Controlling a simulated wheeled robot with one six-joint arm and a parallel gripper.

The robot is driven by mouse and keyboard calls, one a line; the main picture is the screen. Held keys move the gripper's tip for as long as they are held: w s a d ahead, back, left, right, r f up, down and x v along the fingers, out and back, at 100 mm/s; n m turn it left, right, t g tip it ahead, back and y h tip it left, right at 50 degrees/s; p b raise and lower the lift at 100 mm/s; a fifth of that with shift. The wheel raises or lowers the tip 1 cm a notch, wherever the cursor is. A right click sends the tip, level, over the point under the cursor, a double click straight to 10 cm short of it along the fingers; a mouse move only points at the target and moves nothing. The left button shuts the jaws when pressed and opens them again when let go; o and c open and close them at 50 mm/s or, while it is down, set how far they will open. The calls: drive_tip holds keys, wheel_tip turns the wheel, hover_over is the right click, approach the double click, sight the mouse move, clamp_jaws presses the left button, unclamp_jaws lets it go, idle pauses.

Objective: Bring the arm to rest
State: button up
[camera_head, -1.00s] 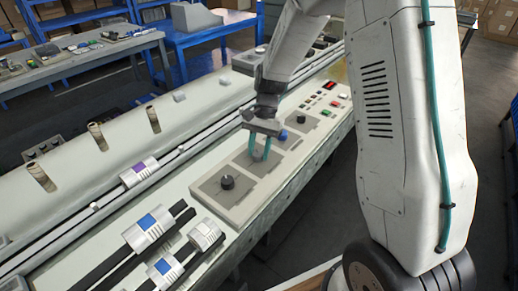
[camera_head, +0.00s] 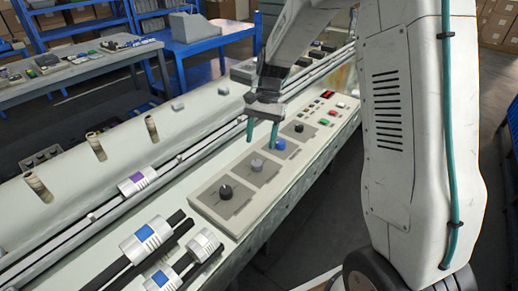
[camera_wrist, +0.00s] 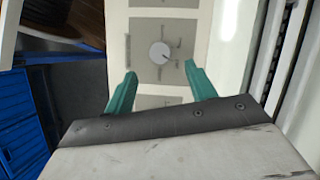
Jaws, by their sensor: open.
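My gripper (camera_head: 262,132) has two teal fingers and hangs over the control panel (camera_head: 220,212) of the wrapper machine. The fingers are spread apart with nothing between them. In the wrist view the gripper (camera_wrist: 158,88) also shows open, with a grey knob (camera_wrist: 160,50) beyond the fingertips. In the head view this grey knob (camera_head: 256,165) stands on the middle plate, just below the fingers and apart from them. A black knob (camera_head: 226,192) is on the nearer plate, a blue knob (camera_head: 281,145) and another black knob (camera_head: 299,128) on the farther ones.
Small coloured buttons and a red display (camera_head: 328,94) sit at the panel's far end. Rollers with blue bands (camera_head: 140,238) lie at the lower left. A grey workbench (camera_head: 85,75) and blue table (camera_head: 205,45) stand behind. Dark floor lies left of the machine.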

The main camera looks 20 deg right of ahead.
drive_tip(key=shift+w+d+r, duration=0.1)
drive_tip(key=shift+d+r, duration=0.05)
drive_tip(key=shift+r, duration=0.2)
idle(0.3)
drive_tip(key=s+r+n+t+h, duration=0.1)
drive_tip(key=s+r+n, duration=0.3)
drive_tip(key=s, duration=1.1)
drive_tip(key=s+r+n+t+h, duration=0.2)
drive_tip(key=s+r+n, duration=0.3)
drive_tip(key=s+r, duration=0.5)
drive_tip(key=shift+s+d+r+t, duration=0.3)
drive_tip(key=shift+s+t, duration=0.4)
drive_tip(key=shift+s, duration=1.75)
drive_tip(key=shift+a, duration=0.1)
